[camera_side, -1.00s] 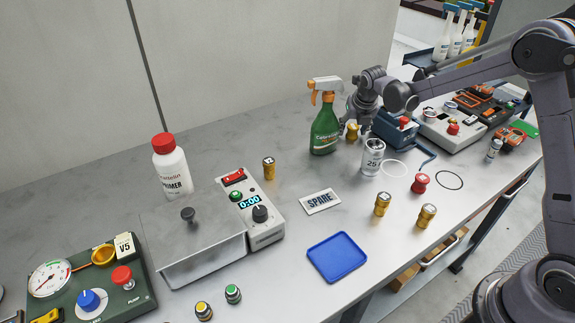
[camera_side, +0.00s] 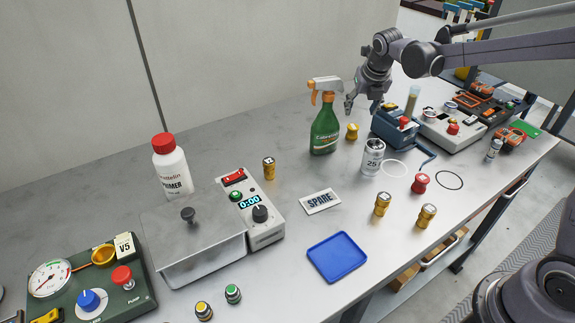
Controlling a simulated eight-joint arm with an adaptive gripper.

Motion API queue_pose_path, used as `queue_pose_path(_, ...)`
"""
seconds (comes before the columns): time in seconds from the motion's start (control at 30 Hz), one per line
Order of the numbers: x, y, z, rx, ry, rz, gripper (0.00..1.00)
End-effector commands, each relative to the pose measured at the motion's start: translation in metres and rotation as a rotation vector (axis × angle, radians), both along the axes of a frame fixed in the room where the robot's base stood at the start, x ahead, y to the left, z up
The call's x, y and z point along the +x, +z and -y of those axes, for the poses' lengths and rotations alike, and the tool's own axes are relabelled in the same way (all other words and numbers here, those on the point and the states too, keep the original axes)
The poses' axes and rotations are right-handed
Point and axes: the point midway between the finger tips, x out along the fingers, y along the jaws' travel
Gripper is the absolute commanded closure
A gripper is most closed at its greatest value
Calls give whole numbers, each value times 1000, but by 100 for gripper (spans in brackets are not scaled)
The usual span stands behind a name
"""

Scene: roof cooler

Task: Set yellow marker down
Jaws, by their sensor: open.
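A small yellow knob-shaped piece (camera_side: 352,132), which I take for the yellow marker, stands upright on the grey bench just right of the green spray bottle (camera_side: 324,130). My gripper (camera_side: 362,106) is open and empty above it, fingers pointing down, with a clear gap between them. The piece touches neither finger.
Right of the yellow piece are a blue device (camera_side: 393,130) and a silver can (camera_side: 373,158). A red piece (camera_side: 420,184), brass cylinders (camera_side: 382,204), a SPARE card (camera_side: 320,201) and a blue tray (camera_side: 338,257) stand nearer. The bench between card and spray bottle is clear.

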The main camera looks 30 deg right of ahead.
Motion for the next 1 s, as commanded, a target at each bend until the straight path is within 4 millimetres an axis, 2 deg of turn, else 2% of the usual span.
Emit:
queue_pose_path(0.23,-9,15,-5,11,-22,7,45)
queue_pose_path(0.37,-22,24,-11,68,-136,44,45)
queue_pose_path(0.7,-94,51,-40,415,-774,227,45)
queue_pose_path(1.0,-161,53,-64,771,-1376,339,45)
